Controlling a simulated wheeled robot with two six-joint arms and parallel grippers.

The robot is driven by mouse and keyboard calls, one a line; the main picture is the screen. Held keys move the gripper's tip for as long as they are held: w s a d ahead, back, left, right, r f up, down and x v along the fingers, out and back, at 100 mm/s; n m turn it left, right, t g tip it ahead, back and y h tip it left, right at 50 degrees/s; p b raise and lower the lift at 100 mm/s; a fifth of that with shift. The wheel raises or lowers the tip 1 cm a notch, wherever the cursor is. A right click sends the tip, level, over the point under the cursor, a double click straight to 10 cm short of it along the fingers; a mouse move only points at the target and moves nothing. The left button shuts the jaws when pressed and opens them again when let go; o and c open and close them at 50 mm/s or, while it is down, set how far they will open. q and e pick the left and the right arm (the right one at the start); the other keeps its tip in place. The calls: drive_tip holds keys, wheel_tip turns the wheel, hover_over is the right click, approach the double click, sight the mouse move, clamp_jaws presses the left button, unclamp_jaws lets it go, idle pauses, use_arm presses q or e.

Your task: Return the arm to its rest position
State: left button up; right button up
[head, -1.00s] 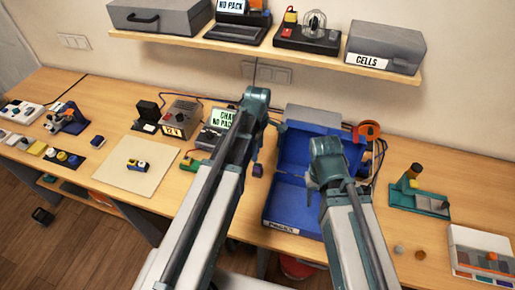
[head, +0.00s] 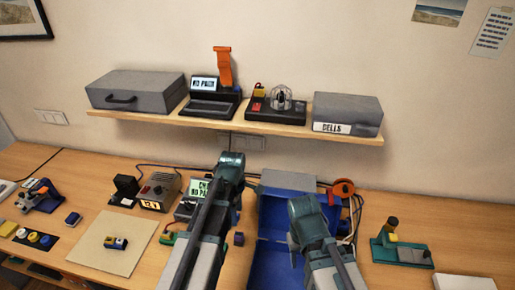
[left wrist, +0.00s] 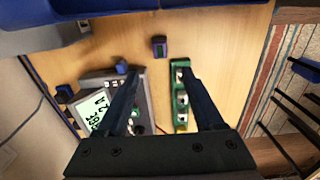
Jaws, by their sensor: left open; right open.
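My left arm reaches over the workbench in the head view, its gripper (head: 226,200) near the charger with a green screen (head: 199,189). In the left wrist view the left gripper (left wrist: 165,90) is open and empty, its two fingers apart above the bench. Between and beyond the fingers are a green board with round parts (left wrist: 181,95) and a small dark blue block (left wrist: 160,46). My right arm ends over the open blue case (head: 272,262) in the head view; its wrist (head: 308,220) shows, and its fingers are largely hidden.
A shelf (head: 230,125) above the bench holds grey cases and devices. A power supply (head: 160,190) and a beige mat (head: 115,240) lie left of my arms. A green fixture (head: 398,248) stands at right.

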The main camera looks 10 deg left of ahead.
use_arm(q)
drive_tip(key=s+d+f+m+b, duration=0.3)
drive_tip(key=s+d+m, duration=0.2)
drive_tip(key=m, duration=0.5)
drive_tip(key=s+d+f+m+y+b, duration=0.1)
drive_tip(key=s+d+f+m+b, duration=0.3)
drive_tip(key=s+m, duration=0.5)
drive_tip(key=shift+s+d+m, duration=0.15)
drive_tip(key=shift+d+m, duration=0.5)
drive_tip(key=shift+m, duration=0.55)
